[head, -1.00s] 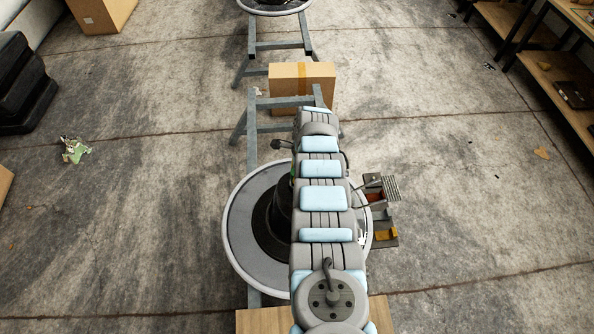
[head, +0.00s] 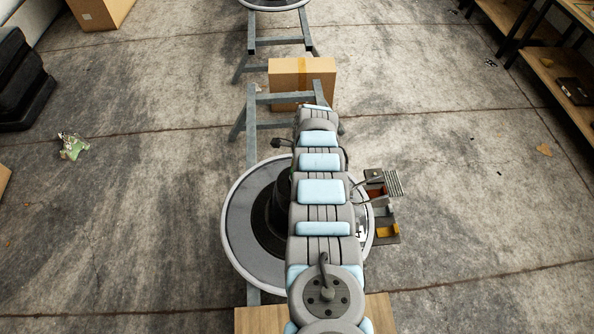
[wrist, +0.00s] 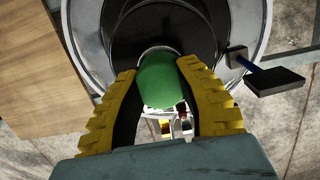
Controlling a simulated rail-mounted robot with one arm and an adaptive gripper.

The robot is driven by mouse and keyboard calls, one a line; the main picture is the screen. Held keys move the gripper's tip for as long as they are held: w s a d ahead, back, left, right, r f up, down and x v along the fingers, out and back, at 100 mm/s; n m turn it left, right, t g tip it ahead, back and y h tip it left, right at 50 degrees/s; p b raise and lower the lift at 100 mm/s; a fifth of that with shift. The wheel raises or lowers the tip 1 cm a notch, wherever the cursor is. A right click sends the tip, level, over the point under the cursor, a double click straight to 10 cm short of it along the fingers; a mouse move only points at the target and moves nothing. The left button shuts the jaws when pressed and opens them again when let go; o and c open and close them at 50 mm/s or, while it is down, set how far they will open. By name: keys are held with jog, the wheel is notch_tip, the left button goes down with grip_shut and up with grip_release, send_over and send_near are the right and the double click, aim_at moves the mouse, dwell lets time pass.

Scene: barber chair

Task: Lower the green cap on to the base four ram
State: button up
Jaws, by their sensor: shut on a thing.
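In the wrist view the green cap (wrist: 162,82) sits between the two yellow and black fingers of my gripper (wrist: 163,90), which is shut on it. Just beyond the cap is the top of a shiny metal part (wrist: 155,51), partly covered by the cap. I cannot tell whether the cap touches it. The black base (wrist: 190,20) on a round grey plate with a pale rim lies behind. In the head view my arm hides the cap and gripper; the round plate (head: 241,225) and part of its black centre (head: 275,218) show left of the arm.
A small tray (head: 387,238) with coloured compartments is right of the plate. A grey metal frame (head: 251,130) and a cardboard box (head: 290,78) stand beyond. A wooden board (head: 262,319) is in front. In the wrist view a black pedal-like part (wrist: 274,80) sticks out to the right.

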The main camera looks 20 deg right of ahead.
jog(key=shift+f+b, duration=0.65)
jog(key=shift+f, duration=0.05)
dwell(0.4)
jog(key=o, duration=0.9)
jog(key=shift+r, duration=0.15)
notch_tip(320, 180, up, 9)
jog(key=p, duration=0.8)
jog(key=shift+p, duration=0.35)
jog(key=shift+w+f, duration=0.1)
jog(key=shift+f, duration=0.1)
